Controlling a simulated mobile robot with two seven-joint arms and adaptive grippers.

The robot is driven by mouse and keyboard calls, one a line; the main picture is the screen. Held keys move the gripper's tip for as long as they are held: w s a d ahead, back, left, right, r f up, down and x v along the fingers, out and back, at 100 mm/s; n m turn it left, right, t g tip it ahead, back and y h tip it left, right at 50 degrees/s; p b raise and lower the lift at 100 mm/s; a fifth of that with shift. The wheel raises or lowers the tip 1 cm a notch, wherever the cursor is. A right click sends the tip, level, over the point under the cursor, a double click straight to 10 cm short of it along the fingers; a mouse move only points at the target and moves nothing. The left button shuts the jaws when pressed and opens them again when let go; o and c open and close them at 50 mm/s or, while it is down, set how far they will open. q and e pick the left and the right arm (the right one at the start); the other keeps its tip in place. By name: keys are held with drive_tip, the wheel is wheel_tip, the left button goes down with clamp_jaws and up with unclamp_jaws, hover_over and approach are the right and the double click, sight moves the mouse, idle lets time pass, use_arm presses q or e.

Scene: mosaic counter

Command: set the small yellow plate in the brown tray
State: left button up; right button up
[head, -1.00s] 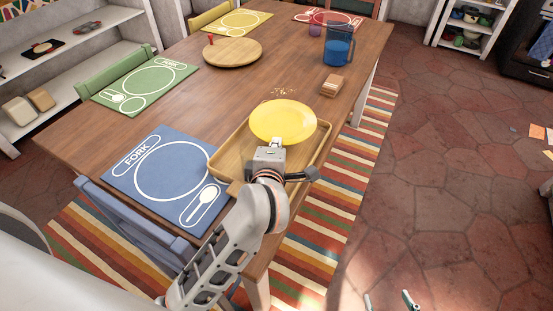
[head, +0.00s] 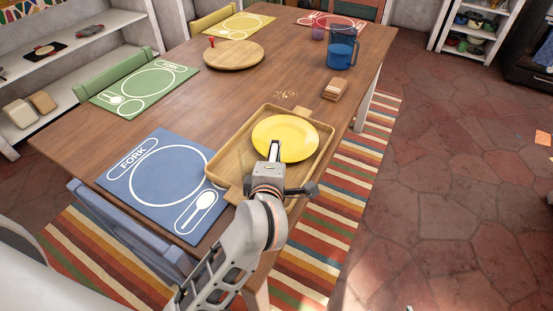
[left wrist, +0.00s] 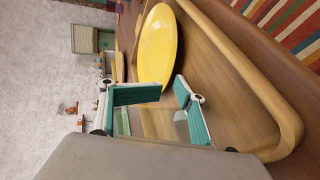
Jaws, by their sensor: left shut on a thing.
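The small yellow plate (head: 288,135) is over the inside of the brown tray (head: 229,160), within its rim. I cannot tell whether its underside touches the tray floor. My left gripper (head: 275,150) is shut on the plate's near edge, reaching in over the tray's near side. In the left wrist view the plate (left wrist: 158,45) is just beyond the teal finger pads of my left gripper (left wrist: 169,88), and the tray (left wrist: 240,75) lies along the right. The grip point is partly hidden in the head view. My right gripper is not clearly in view.
The blue placemat (head: 128,180) lies left of the tray. A small stack of brown pieces (head: 335,88), crumbs (head: 285,95), a blue pitcher (head: 341,50) and a round wooden board (head: 234,55) stand farther back. The table's right edge is close to the tray.

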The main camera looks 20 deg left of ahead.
use_arm(q)
drive_tip(key=shift+s+a+f+g, duration=0.1)
drive_tip(key=shift+s+f+g, duration=0.05)
drive_tip(key=shift+f, duration=0.4)
drive_tip(key=shift+s+a+f+g, duration=0.1)
drive_tip(key=shift+f+g, duration=0.05)
drive_tip(key=shift+f, duration=0.4)
use_arm(e)
drive_tip(key=shift+f, duration=0.15)
use_arm(q)
drive_tip(key=shift+s+r, duration=0.1)
drive_tip(key=shift+r, duration=0.05)
drive_tip(key=p+v, duration=0.4)
drive_tip(key=v, duration=0.1)
drive_tip(key=shift+r, duration=0.35)
drive_tip(key=p+v, duration=0.4)
drive_tip(key=v, duration=0.2)
drive_tip(key=shift+d+r, duration=0.1)
drive_tip(key=shift+s+d, duration=0.1)
drive_tip(key=shift+s, duration=0.05)
use_arm(e)
wheel_tip(320, 180, up, 7)
drive_tip(key=a, duration=0.1)
drive_tip(key=shift+a+f, duration=0.2)
drive_tip(key=shift+a, duration=0.15)
drive_tip(key=shift+w, duration=0.1)
use_arm(q)
drive_tip(key=shift+s, duration=0.1)
use_arm(e)
drive_tip(key=shift+r, duration=0.15)
